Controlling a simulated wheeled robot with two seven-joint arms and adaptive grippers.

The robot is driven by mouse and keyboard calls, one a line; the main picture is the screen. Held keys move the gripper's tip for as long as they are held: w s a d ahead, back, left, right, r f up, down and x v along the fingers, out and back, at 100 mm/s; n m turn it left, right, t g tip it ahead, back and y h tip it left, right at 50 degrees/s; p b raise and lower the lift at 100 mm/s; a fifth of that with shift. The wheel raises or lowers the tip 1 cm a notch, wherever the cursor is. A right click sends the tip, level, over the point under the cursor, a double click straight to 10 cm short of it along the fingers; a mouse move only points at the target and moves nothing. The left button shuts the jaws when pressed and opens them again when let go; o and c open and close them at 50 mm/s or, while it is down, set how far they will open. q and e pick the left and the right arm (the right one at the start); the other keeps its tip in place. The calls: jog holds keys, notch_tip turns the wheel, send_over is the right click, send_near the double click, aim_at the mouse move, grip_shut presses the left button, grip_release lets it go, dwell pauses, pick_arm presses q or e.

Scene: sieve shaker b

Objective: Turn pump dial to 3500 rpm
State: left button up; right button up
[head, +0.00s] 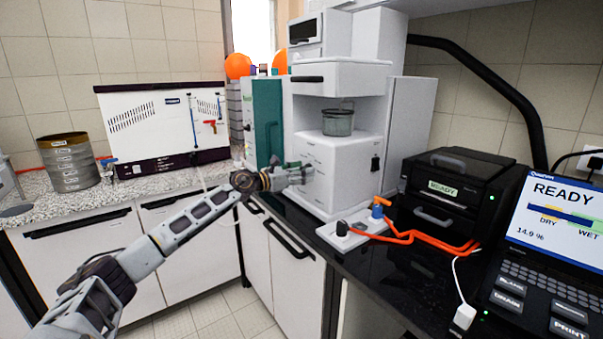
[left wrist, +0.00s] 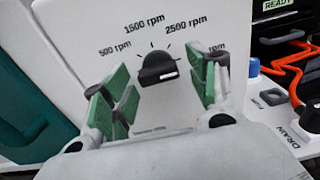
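The pump dial (left wrist: 158,68) is a black knob on a white panel (left wrist: 85,20) in the left wrist view. Printed marks around it read 500, 1500 and 2500 rpm. A further label at the right shows only "rpm", its number hidden by a finger. A small white mark shows on the knob's lower right. My left gripper (left wrist: 160,84) is open, with one green-padded finger on each side of the dial and gaps visible. In the head view my left gripper (head: 303,174) is at the left side of the white machine (head: 335,165) and hides the dial. My right gripper is out of view.
A small white plate with a black knob and blue valve (head: 379,207) and orange tubing (head: 425,237) sits on the black counter right of the gripper. A black READY device (head: 450,190) and laptop (head: 553,215) stand further right. A teal box (head: 264,120) stands behind the gripper.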

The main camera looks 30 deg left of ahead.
pick_arm(q)
jog(key=shift+s+a, duration=0.1)
dwell(0.3)
jog(key=v, duration=1.1)
jog(key=shift+s, duration=0.25)
dwell(1.8)
jog(key=shift+s, duration=0.15)
dwell(0.8)
